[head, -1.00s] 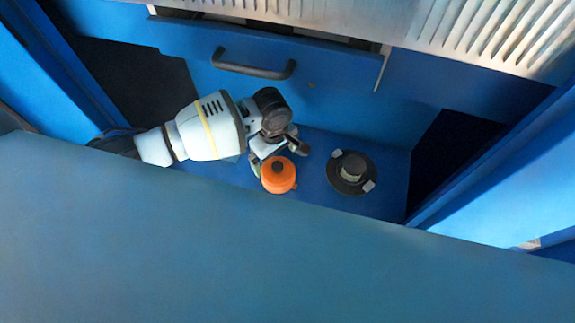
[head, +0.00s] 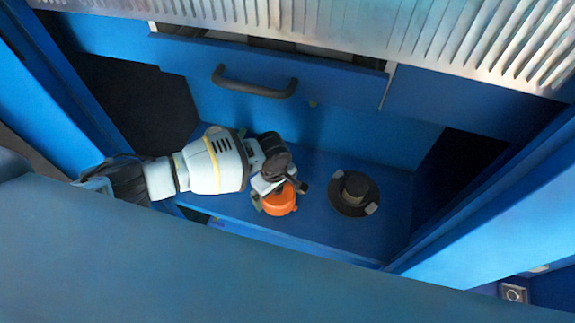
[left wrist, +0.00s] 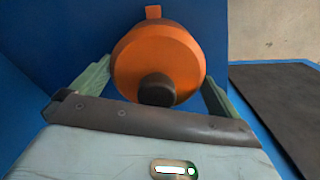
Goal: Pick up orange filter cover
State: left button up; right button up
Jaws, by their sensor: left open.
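The orange filter cover (head: 281,201) stands on the blue shelf (head: 318,228). It has a rounded orange body and a dark knob on top, which shows in the left wrist view (left wrist: 157,58). My left gripper (head: 276,196) is right at the cover and hides part of it. In the left wrist view my left gripper's two greenish fingers (left wrist: 150,88) are spread, one on each side of the cover. I cannot tell whether they touch it. My right gripper is not in view.
A round black fitting (head: 353,194) with a central stub and light tabs sits on the shelf right of the cover. A blue panel with a dark handle (head: 254,83) is behind. Blue side walls close in left and right.

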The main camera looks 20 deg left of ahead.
pick_arm(q)
jog(key=shift+s+f, duration=0.1)
jog(key=shift+f, duration=0.3)
jog(key=shift+c, duration=0.3)
jog(key=c, duration=0.6)
jog(key=shift+c, duration=0.2)
jog(key=shift+r, duration=0.1)
